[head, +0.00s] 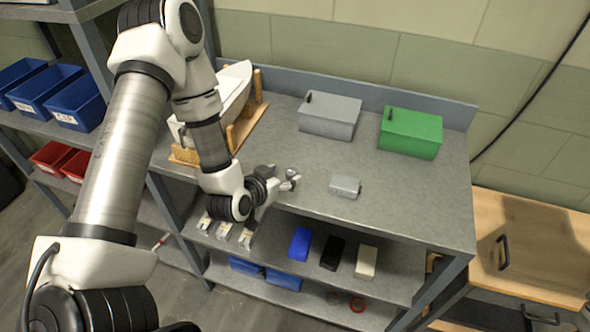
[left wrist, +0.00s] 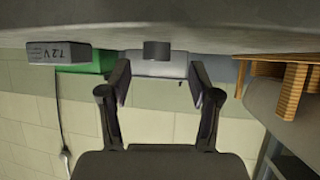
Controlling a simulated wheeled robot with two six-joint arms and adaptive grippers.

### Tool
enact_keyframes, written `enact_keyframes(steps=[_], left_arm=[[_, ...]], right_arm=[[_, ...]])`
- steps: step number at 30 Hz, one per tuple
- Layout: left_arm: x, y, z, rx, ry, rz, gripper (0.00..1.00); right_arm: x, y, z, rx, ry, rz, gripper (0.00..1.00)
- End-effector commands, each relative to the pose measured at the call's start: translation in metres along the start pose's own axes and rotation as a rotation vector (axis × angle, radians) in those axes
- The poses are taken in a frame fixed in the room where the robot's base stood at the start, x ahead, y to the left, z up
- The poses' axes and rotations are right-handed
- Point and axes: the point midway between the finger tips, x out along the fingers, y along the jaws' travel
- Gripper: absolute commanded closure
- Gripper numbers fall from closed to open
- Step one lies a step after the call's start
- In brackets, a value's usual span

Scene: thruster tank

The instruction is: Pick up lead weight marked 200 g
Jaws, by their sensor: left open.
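A small dark grey cylinder (left wrist: 157,50), which looks like the lead weight, stands on the grey bench top. In the left wrist view, which is upside down, it lies in line with the gap between my fingers. No 200 g mark can be read on it. My left gripper (head: 287,182) is low over the bench near its front edge, open and empty. Its two fingers also show in the left wrist view (left wrist: 158,72), apart on either side of the cylinder. In the head view the cylinder is hard to tell from the fingertips. My right gripper is not in view.
A grey block (head: 345,187), marked 7.2 V in the left wrist view (left wrist: 58,54), lies right of the gripper. A grey box (head: 330,116) and a green box (head: 411,133) stand behind. A white hull (head: 237,92) on a wooden stand (head: 247,124) is at left.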

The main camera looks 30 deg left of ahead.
Motion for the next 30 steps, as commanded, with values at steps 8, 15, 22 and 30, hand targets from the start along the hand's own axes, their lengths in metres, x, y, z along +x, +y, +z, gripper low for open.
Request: enact_keyframes(steps=[8, 15, 22, 30], left_arm=[[0.035, -0.002, -0.001, 0.001, -0.001, 0.001, 0.37], [0.035, -0.002, 0.000, 0.000, -0.002, 0.001, 0.69], [0.035, -0.002, -0.001, 0.000, -0.001, 0.001, 1.00], [0.035, -0.002, -0.003, 0.000, -0.001, 0.001, 1.00]], right_arm=[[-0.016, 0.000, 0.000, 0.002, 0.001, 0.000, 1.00], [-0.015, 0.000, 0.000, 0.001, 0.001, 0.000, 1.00], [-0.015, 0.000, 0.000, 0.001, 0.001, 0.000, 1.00], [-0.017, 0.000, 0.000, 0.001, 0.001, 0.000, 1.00]])
